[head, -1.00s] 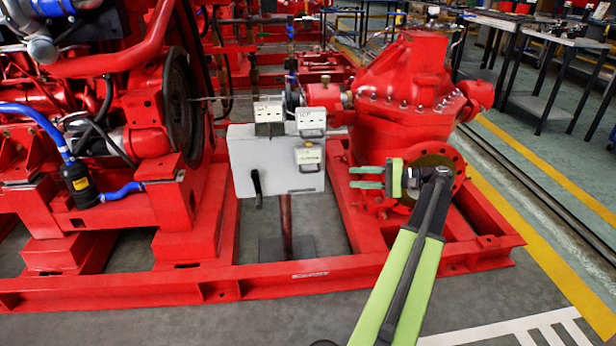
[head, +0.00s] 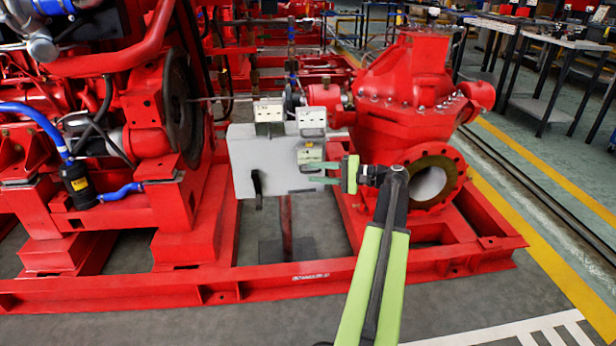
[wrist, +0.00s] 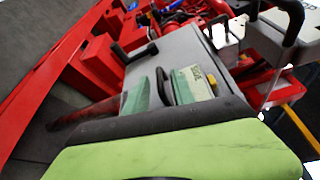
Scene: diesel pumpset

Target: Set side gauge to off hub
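A pale grey panel box (head: 270,185) stands on a red post between the engine and the pump. My gripper (head: 314,172) is in front of the box's right part, just below this block. Its two green fingers point left and are apart, with nothing clearly between them. Contact cannot be told.
Two more white blocks, a left one (head: 269,112) and a right one (head: 311,116), stand on the box's top edge. A black lever (head: 257,186) hangs on its front. The red pump (head: 410,110) and its open flange (head: 436,180) are close on the right. Floor in front is clear.

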